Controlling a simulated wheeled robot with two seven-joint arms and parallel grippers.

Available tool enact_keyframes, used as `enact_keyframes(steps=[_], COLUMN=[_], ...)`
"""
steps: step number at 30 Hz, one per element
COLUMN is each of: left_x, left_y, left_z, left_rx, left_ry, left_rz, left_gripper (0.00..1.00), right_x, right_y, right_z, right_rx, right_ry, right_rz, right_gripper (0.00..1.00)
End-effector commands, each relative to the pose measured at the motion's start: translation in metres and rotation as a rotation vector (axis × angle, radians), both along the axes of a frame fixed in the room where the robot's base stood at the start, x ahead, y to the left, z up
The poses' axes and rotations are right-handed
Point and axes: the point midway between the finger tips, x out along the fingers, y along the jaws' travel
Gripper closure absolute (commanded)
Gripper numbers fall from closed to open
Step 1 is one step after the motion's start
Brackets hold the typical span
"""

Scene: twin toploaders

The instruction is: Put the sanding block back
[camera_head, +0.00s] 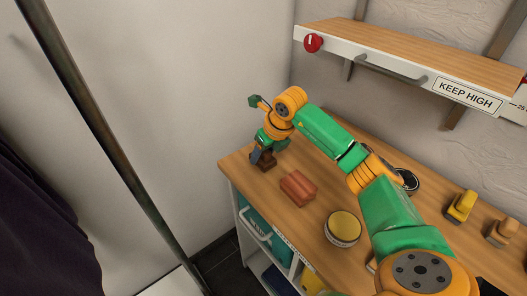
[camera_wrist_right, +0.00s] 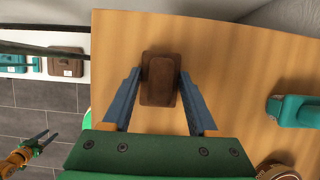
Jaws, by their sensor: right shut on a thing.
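A dark brown block, which looks like the sanding block (camera_head: 266,161), is at the far left corner of the wooden worktop (camera_head: 240,165). My right gripper (camera_head: 262,155) reaches down over it and is shut on it. In the right wrist view the same block (camera_wrist_right: 160,70) sits between the two blue-grey fingers (camera_wrist_right: 158,88). It is on or just above the wood; I cannot tell which. My left gripper (camera_wrist_right: 42,139) shows small at the lower left of the right wrist view, off the worktop; its jaw state is unclear.
A reddish-brown block (camera_head: 298,188) and a round yellow-topped tin (camera_head: 342,228) stand nearer on the worktop. Yellow (camera_head: 461,206) and tan (camera_head: 501,231) items are at the right. A shelf marked KEEP HIGH (camera_head: 468,95) overhangs the back. A teal item (camera_wrist_right: 297,110) shows in the wrist view.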

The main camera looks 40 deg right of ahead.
Motion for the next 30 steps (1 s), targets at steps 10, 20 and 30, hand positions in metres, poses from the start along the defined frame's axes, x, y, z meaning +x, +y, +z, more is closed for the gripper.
enact_keyframes(steps=[10, 20, 30], left_x=[-0.001, -0.001, -0.001], left_y=[0.0, -0.001, -0.001], left_z=[-0.003, 0.0, -0.004], left_rx=[-0.001, -0.002, -0.002], left_ry=[0.001, 0.002, 0.002], left_rz=[0.0, 0.0, 0.0], left_gripper=[0.5, 0.5, 0.5], right_x=[0.0, -0.001, -0.034], right_y=[0.0, 0.0, -0.003], right_z=[-0.003, 0.006, 0.084], right_rx=[0.0, 0.0, -0.001], right_ry=[0.0, -0.002, -0.005], right_rz=[-0.001, 0.0, -0.002], right_gripper=[0.11, 0.11, 0.11])
